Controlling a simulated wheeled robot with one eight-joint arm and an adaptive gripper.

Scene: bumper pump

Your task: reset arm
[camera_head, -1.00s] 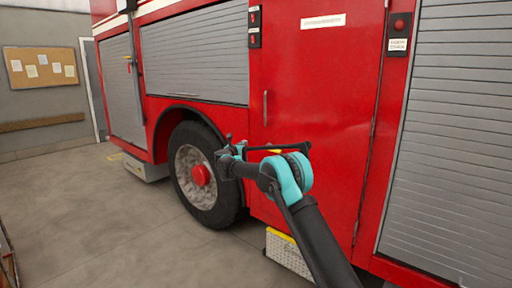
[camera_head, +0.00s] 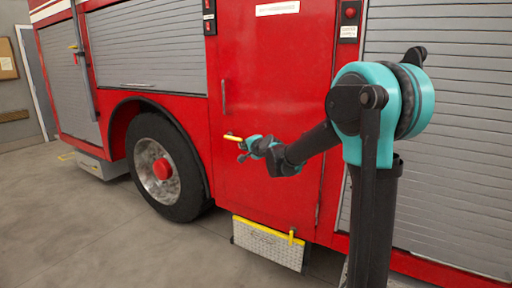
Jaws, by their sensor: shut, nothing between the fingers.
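My arm (camera_head: 372,180) stands in the right half of the head view, its large teal joint raised in front of the grey shutter. Its forearm reaches left and down across the red door. My gripper (camera_head: 243,151) is at the arm's far end, small in the picture, shut and empty. It appears in front of the red door (camera_head: 270,90), just below a short yellow bar (camera_head: 233,137). I cannot tell whether it touches the door or the bar.
The red fire truck has grey roller shutters (camera_head: 150,45) and a large wheel (camera_head: 165,168). A metal step with a yellow edge (camera_head: 268,245) juts out below the door. The grey floor (camera_head: 80,225) at left is clear.

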